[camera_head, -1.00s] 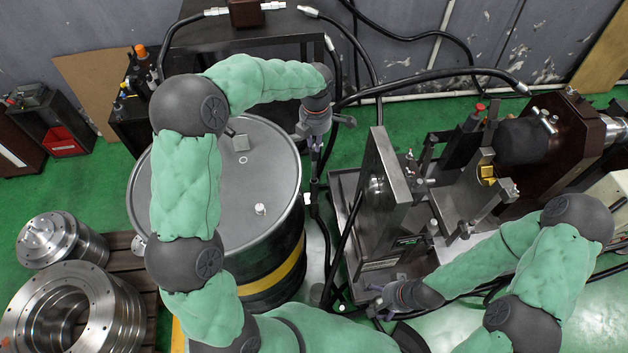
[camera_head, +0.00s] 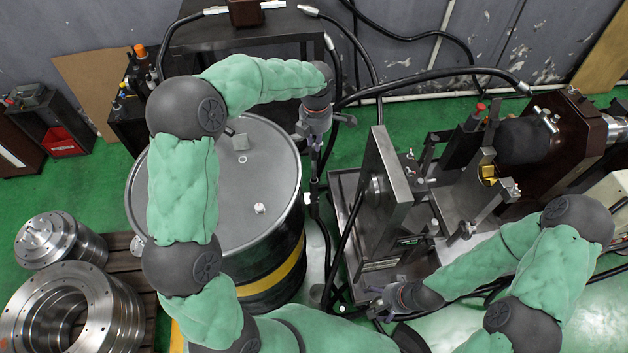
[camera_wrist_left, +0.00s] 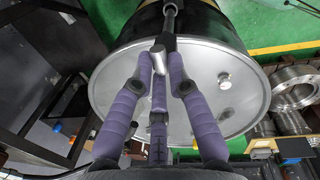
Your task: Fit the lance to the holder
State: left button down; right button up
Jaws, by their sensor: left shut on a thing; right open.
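My left gripper (camera_head: 315,150) hangs at the right rim of the drum, shut on the lance. In the left wrist view, its purple fingers (camera_wrist_left: 165,72) close around the lance's metal end (camera_wrist_left: 165,42), and a dark shaft runs on from it. In the head view the lance (camera_head: 314,187) shows as a thin dark piece below the fingers. The holder cannot be told for sure; a fixture with an upright steel plate (camera_head: 390,215) stands to the right, apart from the lance. My right gripper (camera_head: 375,304) is open near the fixture's front edge.
A large steel drum (camera_head: 200,190) with a yellow band stands left of the fixture. Black hoses (camera_head: 425,77) run behind and beside the fixture. A dark table (camera_head: 250,38) is at the back. Machined metal rings (camera_head: 62,310) lie on a pallet at left.

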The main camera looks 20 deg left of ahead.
pick_arm(q)
jog(key=shift+f+b, duration=4.8)
jog(key=shift+f, duration=1.3)
dwell(1.0)
jog(key=c, duration=1.1)
grip_release()
jog(key=shift+c, duration=0.2)
